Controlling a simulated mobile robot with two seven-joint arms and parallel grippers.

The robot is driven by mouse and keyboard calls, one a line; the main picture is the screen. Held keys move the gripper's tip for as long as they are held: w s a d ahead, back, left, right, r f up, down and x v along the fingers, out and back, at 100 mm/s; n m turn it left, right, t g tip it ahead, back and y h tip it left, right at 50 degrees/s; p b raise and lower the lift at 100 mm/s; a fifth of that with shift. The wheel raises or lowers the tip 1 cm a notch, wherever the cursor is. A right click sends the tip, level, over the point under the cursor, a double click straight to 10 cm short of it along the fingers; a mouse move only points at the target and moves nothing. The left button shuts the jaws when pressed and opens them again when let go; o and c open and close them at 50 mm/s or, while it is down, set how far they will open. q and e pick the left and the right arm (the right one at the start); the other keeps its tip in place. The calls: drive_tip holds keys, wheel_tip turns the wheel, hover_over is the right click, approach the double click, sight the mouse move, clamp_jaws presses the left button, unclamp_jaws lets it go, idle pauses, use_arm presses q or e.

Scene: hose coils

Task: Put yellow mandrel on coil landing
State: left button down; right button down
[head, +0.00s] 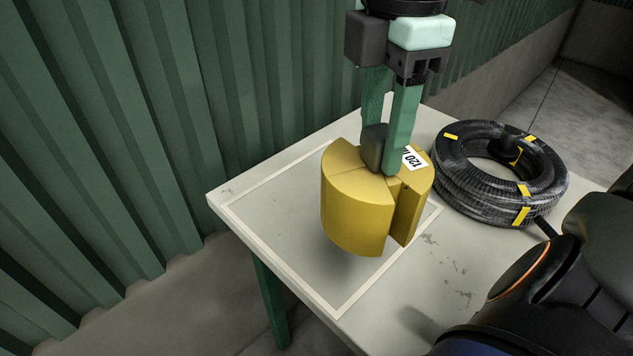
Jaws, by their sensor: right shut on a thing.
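The yellow mandrel (355,214) is a short upright cylinder split into segments, with a white label on top marked 120. My right gripper (388,160) comes down from above and is shut on the mandrel's top, near its middle. The mandrel is over the coil landing (268,232), a grey area framed by a pale line on the table. A soft shadow shows below it, and it seems to be a little above the surface. Its underside is hidden. My left gripper is not in view.
A black hose coil (502,172) with yellow tape bands lies on the table (437,262), right of the mandrel and apart from it. A green corrugated wall (110,130) stands close behind and left of the table. My dark arm link fills the lower right.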

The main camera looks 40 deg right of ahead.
drive_tip(key=w+d+f, duration=0.3)
drive_tip(key=w+f, duration=0.3)
drive_tip(key=w+d+f, duration=0.3)
drive_tip(key=w+f, duration=0.3)
drive_tip(key=shift+w+f, duration=0.35)
drive_tip(key=shift+f, duration=0.15)
drive_tip(key=shift+f+b, duration=0.15)
drive_tip(key=shift+b, duration=0.2)
drive_tip(key=shift+c, duration=2.2)
unclamp_jaws()
